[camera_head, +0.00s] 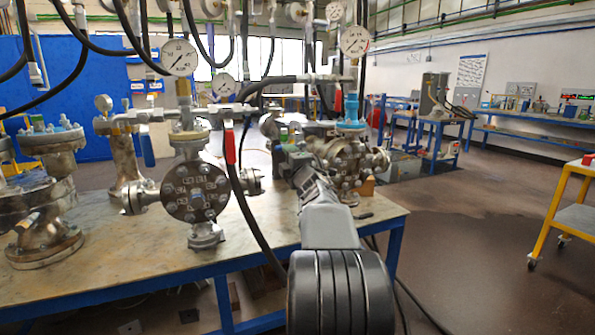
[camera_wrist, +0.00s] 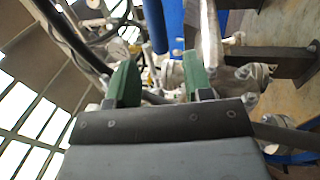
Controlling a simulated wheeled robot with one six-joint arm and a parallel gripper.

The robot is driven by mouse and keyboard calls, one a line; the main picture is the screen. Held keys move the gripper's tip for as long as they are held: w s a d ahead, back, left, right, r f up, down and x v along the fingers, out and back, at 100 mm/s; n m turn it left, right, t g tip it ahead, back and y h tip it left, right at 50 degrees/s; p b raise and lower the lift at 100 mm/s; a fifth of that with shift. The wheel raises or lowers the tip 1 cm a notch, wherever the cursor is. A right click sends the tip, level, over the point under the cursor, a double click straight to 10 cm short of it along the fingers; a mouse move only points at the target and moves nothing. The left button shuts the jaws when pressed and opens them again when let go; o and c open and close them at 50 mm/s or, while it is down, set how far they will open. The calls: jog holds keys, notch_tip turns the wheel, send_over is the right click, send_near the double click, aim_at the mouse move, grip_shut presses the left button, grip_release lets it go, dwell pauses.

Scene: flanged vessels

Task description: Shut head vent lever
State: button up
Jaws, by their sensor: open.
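A red lever (camera_head: 229,146) hangs down from the pipework right of the middle vessel (camera_head: 196,190). A blue lever (camera_head: 147,150) hangs from the pipework to its left. I cannot tell which lever is the head vent one. My gripper (camera_wrist: 160,82) is open, with its two green fingers apart and no object clearly held. In the wrist view a blue bar (camera_wrist: 155,25), perhaps a lever handle, lies beyond the gap between the fingers. Metal fittings show behind it. In the head view my gripper is near the right vessel (camera_head: 345,160), partly hidden by my arm.
Black hoses (camera_head: 262,225) hang around the vessels, and one crosses the wrist view (camera_wrist: 70,35). Pressure gauges (camera_head: 179,57) stand above the vessels. The bench (camera_head: 100,275) has bare room at its front. A yellow cart (camera_head: 560,200) stands at the right, with open floor before it.

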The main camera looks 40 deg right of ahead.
jog(key=v, duration=0.7)
dwell(0.5)
jog(key=a+r+m+g+p, duration=0.2)
jog(key=a+m+g+p, duration=0.1)
jog(key=a+m+p, duration=0.4)
jog(key=a+r+m+g+p, duration=0.2)
jog(key=a+r+g+p, duration=0.1)
jog(key=a+p, duration=0.4)
jog(key=s+a+f+m+g+y+p, duration=0.1)
jog(key=s+a+m+g+y+p, duration=0.1)
jog(key=s+a+p, duration=0.5)
jog(key=s+a+f+m+g+y+p, duration=0.1)
jog(key=s+a+m+g+y+p, duration=0.2)
jog(key=a, duration=0.9)
jog(key=s+g+y+p, duration=0.2)
jog(key=s+g+p, duration=0.2)
jog(key=p, duration=0.1)
jog(key=shift+s+a+f, duration=0.15)
jog(key=shift+s+f, duration=0.05)
jog(key=shift+s, duration=0.1)
